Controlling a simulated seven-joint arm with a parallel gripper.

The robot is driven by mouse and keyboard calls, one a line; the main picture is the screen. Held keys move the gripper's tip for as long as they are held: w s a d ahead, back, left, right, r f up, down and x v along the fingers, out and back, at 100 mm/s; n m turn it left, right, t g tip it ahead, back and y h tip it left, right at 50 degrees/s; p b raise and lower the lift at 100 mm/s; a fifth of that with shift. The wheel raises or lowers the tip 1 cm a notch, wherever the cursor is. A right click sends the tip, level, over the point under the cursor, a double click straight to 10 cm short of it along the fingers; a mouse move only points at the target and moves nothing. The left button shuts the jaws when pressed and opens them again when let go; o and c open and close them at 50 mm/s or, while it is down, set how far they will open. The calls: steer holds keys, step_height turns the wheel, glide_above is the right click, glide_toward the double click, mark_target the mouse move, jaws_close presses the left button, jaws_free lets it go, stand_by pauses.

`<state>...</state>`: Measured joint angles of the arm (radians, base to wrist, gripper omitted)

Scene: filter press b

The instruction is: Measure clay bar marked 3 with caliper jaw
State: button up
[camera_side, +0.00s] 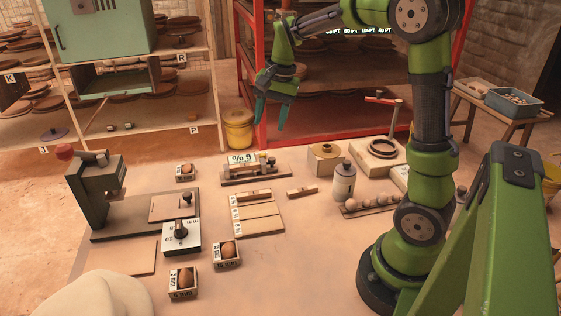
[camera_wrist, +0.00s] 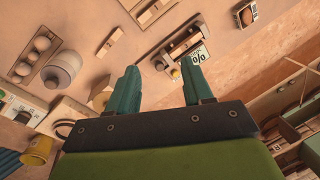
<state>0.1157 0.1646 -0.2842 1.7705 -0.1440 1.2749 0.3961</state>
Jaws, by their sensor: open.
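Another bar (camera_side: 254,196) lies on the far part of a labelled board (camera_side: 262,228). I cannot read a 3 on either bar. A fixture with a % sign (camera_side: 255,173) stands behind the board. A box with an mm dial (camera_side: 181,238) stands to its left. I cannot tell which carries the caliper jaw.
A dark press with a red knob (camera_side: 98,200) stands at the left. A white jar (camera_side: 343,184), a row of balls (camera_side: 370,206) and a round-rimmed fixture (camera_side: 383,150) are at the right. Small boxes (camera_side: 183,282) stand in front. The front middle of the table is clear.

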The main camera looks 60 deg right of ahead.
mark_target(272, 158)
steer(key=w+d+m+g, duration=0.2)
steer(key=w+d+m, duration=0.5)
steer(key=m, duration=0.4)
steer(key=f, duration=0.5)
steer(key=s+f, duration=0.1)
steer(key=f, duration=0.5)
steer(key=s+f, duration=0.1)
steer(key=f, duration=0.5)
steer(key=shift+d+f, duration=0.15)
steer(key=shift+d, duration=0.1)
jaws_close()
